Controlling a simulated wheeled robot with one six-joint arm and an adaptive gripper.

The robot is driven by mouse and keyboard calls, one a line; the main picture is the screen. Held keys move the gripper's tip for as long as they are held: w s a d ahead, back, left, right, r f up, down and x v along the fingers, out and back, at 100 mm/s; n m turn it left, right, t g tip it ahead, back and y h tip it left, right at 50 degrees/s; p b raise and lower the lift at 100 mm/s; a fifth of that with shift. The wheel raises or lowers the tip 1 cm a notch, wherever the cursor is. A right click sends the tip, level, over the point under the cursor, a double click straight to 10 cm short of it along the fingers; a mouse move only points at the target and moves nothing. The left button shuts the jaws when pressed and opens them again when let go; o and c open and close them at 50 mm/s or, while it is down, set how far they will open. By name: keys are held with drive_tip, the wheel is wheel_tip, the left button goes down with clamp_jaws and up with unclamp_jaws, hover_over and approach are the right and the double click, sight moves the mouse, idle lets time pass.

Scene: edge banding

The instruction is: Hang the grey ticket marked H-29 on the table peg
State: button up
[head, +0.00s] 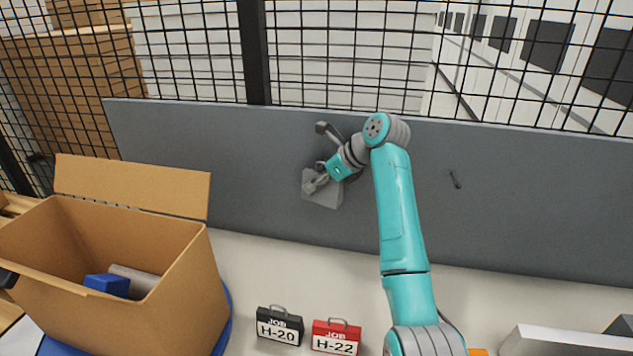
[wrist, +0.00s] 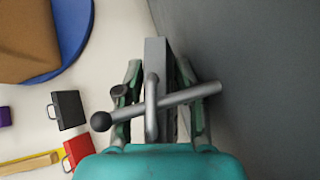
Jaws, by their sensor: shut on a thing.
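My gripper (head: 316,185) is shut on a grey ticket (head: 325,193) in front of the grey back panel. No lettering on the ticket can be read. In the wrist view, the ticket (wrist: 155,52) is edge-on between the fingers of my gripper (wrist: 160,100). Its handle loop (wrist: 151,105) crosses over a ball-ended peg (wrist: 185,97) that reaches out from the panel. The peg appears to pass through the loop, but I cannot tell this for certain. In the head view, a dark knob beside the gripper may be the peg's end.
A black ticket H-20 (head: 279,326) and a red ticket H-22 (head: 336,337) stand on the pale table (head: 260,255). An open cardboard box (head: 120,285) stands at left. Another small peg (head: 454,179) projects from the panel (head: 540,200). Wire mesh rises behind.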

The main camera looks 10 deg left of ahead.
drive_tip(key=o, duration=1)
drive_tip(key=shift+f, duration=0.1)
